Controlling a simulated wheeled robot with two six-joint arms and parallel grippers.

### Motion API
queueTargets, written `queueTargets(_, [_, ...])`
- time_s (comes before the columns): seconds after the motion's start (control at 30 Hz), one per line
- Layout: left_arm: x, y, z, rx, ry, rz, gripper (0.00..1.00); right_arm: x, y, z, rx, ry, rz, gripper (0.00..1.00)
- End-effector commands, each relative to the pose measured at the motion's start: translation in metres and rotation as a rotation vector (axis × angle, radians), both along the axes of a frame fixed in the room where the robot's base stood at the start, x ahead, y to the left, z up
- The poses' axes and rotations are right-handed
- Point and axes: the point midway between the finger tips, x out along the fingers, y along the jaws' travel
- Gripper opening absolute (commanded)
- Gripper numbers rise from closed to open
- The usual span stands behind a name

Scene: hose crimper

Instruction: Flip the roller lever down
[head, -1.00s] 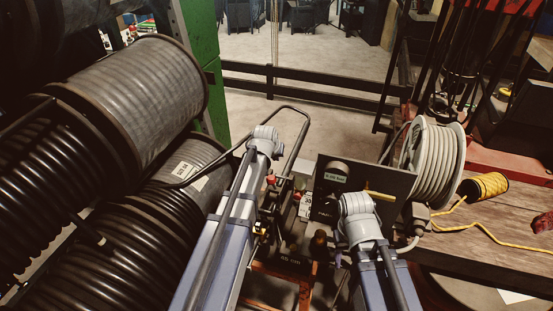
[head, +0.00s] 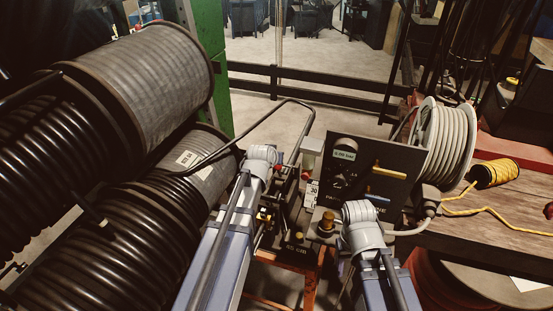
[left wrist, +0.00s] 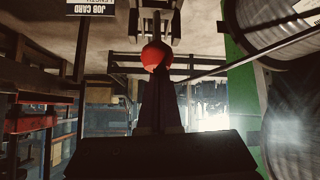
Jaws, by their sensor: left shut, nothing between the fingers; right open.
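In the left wrist view a red ball knob (left wrist: 155,57) stands at the tip of my left gripper (left wrist: 166,82), whose dark fingers are shut. I cannot tell whether they touch. I take the knob to be the roller lever's end; the lever's arm is not clear.
Large black hose reels (head: 90,225) fill the left side. A white hose reel (head: 445,145) and a yellow cord spool (head: 495,172) are on the wooden bench (head: 490,225) at right. A brass knob (head: 327,222) stands left of my right arm.

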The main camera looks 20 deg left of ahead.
Motion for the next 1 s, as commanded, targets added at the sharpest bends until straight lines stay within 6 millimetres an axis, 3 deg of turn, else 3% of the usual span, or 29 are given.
queueTargets(0.47, [-0.001,0.0,0.0,0.0,0.016,-0.002,0.0,0.0,0.0,0.003,0.0,0.0,0.0,0.5])
queueTargets(0.77, [0.034,0.002,0.028,0.002,0.0,-0.001,0.0,0.0,0.0,0.028,0.0,0.0,0.0,0.5])
queueTargets(1.0, [-0.02,0.0,0.063,0.002,-0.001,0.0,0.0,0.0,0.0,0.063,0.0,0.0,0.0,0.5])
